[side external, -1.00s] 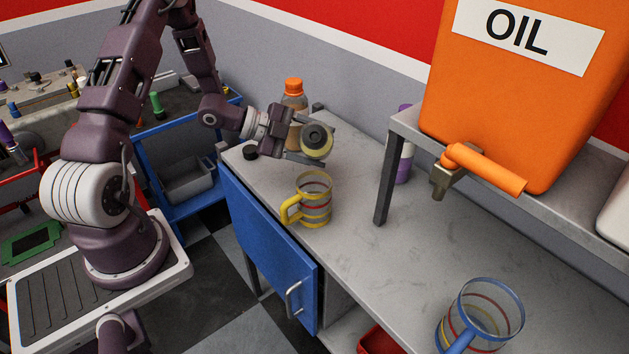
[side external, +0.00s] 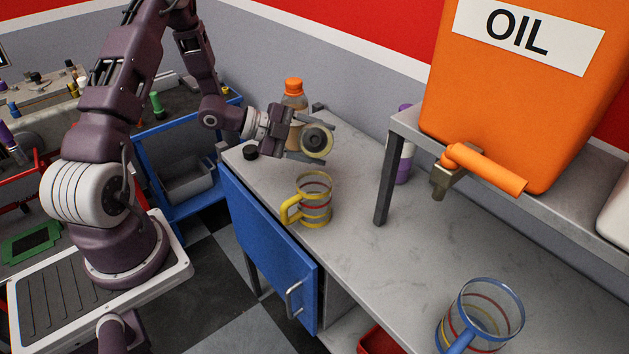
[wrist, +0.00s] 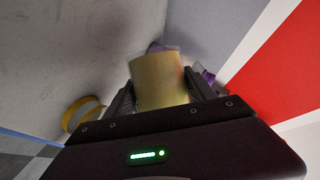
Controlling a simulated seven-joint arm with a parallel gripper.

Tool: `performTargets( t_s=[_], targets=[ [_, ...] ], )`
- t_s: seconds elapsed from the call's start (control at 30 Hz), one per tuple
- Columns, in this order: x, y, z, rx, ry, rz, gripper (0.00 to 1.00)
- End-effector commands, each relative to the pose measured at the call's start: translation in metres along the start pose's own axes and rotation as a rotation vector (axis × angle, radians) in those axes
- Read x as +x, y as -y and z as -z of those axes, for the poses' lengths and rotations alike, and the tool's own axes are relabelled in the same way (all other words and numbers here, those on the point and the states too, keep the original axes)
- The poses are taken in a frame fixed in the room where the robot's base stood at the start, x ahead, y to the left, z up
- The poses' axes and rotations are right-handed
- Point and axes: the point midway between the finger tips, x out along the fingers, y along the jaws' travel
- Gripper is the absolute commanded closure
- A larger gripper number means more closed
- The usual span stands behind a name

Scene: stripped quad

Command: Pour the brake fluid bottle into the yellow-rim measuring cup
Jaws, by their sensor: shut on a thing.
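My gripper (side external: 312,143) is shut on a yellowish bottle (wrist: 160,82), taken to be the brake fluid bottle, and holds it above the counter. In the side view the bottle (side external: 327,144) is tipped over, with a dark round end facing the camera. In the wrist view it sits between both fingers; its label is not readable. The yellow-rim measuring cup (side external: 314,203), clear with coloured bands and a yellow handle, stands upright on the counter, below and in front of the bottle. Its yellow rim shows at left in the wrist view (wrist: 80,113). No flowing liquid is visible.
An orange-capped bottle (side external: 293,92) stands behind my gripper. A small black cap (side external: 250,152) lies on the counter. A shelf (side external: 397,135) holds the orange oil tank (side external: 510,110), with a purple-and-white bottle (side external: 405,160) behind its leg. A blue-rim cup (side external: 480,318) stands front right. The middle counter is clear.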

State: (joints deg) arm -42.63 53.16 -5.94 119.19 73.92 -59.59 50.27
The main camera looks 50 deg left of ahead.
Motion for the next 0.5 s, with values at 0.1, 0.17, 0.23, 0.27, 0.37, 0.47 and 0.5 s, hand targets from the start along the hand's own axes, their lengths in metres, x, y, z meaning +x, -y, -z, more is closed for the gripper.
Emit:
performTargets(
  t_s=[0.1, 0.17, 0.23, 0.27, 0.37, 0.47, 0.5],
  targets=[
    [0.0001, 0.001, 0.0, 0.009, 0.001, 0.005, 1.0],
    [0.0002, 0.0012, -0.0003, 0.013, 0.002, 0.007, 1.0],
    [0.0002, 0.0014, -0.0005, 0.018, 0.003, 0.009, 1.0],
    [0.0002, 0.0015, -0.0006, 0.021, 0.004, 0.01, 1.0],
    [0.0003, 0.0019, -0.0011, 0.029, 0.006, 0.013, 1.0],
    [0.0004, 0.0023, -0.0016, 0.035, 0.008, 0.016, 1.0],
    [0.0004, 0.0026, -0.0018, 0.038, 0.009, 0.017, 1.0]
  ],
)
